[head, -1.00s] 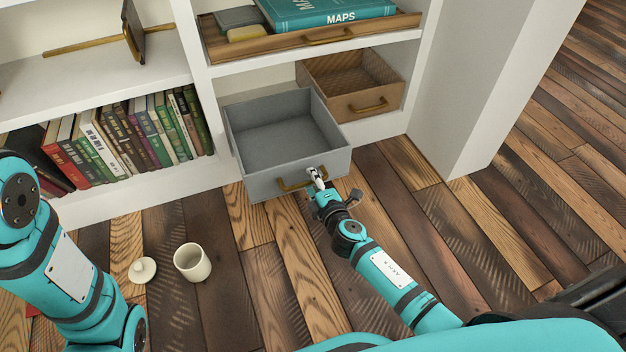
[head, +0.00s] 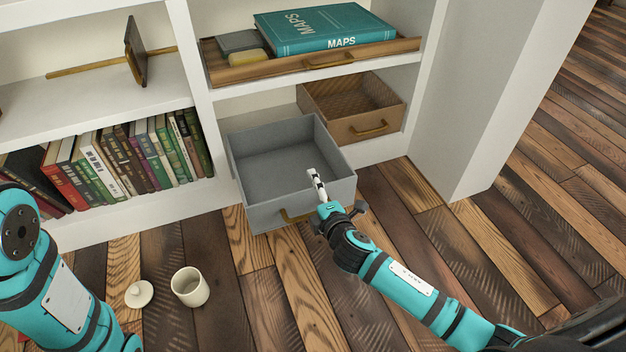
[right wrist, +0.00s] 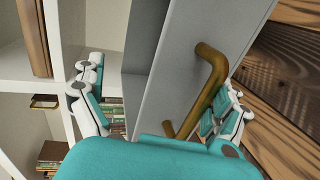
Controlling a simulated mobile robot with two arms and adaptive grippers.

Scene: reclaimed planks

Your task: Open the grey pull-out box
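The grey pull-out box (head: 292,165) stands far out of the bottom compartment, empty and open at the top. Its brass handle (head: 297,215) is on the front wall, partly hidden by my right gripper. My right gripper (head: 316,181) is at the front wall, with a white finger showing over the rim.
A brown box (head: 352,105) sits right of the grey one. Above is a wooden tray (head: 372,52) with a teal maps book (head: 325,28). Books (head: 110,165) fill the left shelf. A cream mug (head: 190,287) and lid (head: 139,293) are on the plank floor.

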